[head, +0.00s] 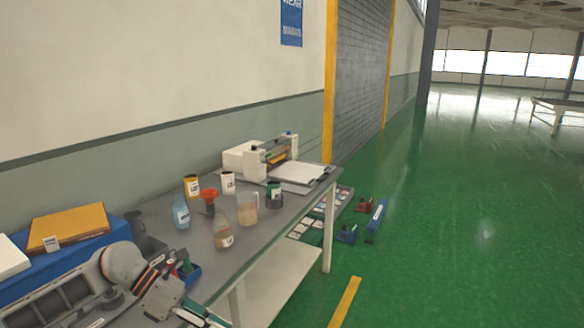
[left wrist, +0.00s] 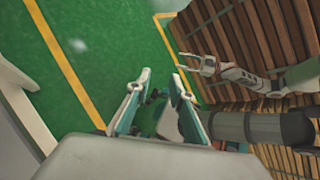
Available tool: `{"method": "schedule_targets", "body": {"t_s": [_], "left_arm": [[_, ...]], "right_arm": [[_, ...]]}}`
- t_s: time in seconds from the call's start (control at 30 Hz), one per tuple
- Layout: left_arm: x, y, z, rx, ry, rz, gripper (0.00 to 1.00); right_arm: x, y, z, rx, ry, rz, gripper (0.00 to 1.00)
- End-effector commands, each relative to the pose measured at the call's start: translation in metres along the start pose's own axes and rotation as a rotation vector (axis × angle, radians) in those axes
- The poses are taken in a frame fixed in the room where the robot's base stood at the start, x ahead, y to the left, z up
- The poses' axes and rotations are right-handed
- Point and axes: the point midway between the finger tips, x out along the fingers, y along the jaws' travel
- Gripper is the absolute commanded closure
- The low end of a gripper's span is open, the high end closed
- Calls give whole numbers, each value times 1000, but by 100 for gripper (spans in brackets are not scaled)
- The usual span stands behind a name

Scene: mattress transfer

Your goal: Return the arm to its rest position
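My left arm comes in at the lower left of the head view, over the near end of the grey workbench (head: 190,255). Its left gripper (head: 205,318) is partly cut off by the bottom edge there. My right arm enters that view from the right. Its right gripper (left wrist: 200,64) has light fingers spread apart, with nothing visible between them. The right gripper is not in the head view.
Bottles, a beaker (head: 247,208) and a white machine (head: 270,157) stand on the bench. An orange-topped box (head: 68,228) is at left. Clamps (head: 347,233) lie on the floor. Wooden slats (left wrist: 270,35) are near the right arm. Green floor (head: 450,230) is open at right.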

Motion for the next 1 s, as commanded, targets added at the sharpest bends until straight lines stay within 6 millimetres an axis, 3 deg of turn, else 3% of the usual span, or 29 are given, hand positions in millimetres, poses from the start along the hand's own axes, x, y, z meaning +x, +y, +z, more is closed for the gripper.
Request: {"method": "schedule_targets", "body": {"t_s": [0.03, 0.2, 0.4, 0.57, 0.67, 0.77, 0.9, 1.0], "left_arm": [[26, -16, 7, -50, -86, -61, 78], [72, -54, 43, -282, -390, -221, 78], [85, -64, 66, -672, -737, -375, 78], [81, -42, 52, -1059, -994, -463, 78], [79, -20, 23, -1326, -1142, -498, 78], [81, 1, -22, -1607, -1281, -517, 78], [92, 20, -111, -2019, -1457, -510, 78], [103, 20, -178, -2287, -1556, -487, 78]], "right_arm": [[0, 0, 0, -1, -1, 0, 60], [-1, 1, 2, -1, -3, 1, 60], [-1, 1, 2, 0, -3, 1, 60], [-1, 1, 2, 1, -4, 1, 60], [-1, 0, 2, 2, -3, 1, 60], [-1, 0, 1, 5, -3, 1, 60], [0, -2, 1, 8, -3, 1, 60], [0, -2, 1, 10, -2, 1, 60]]}}
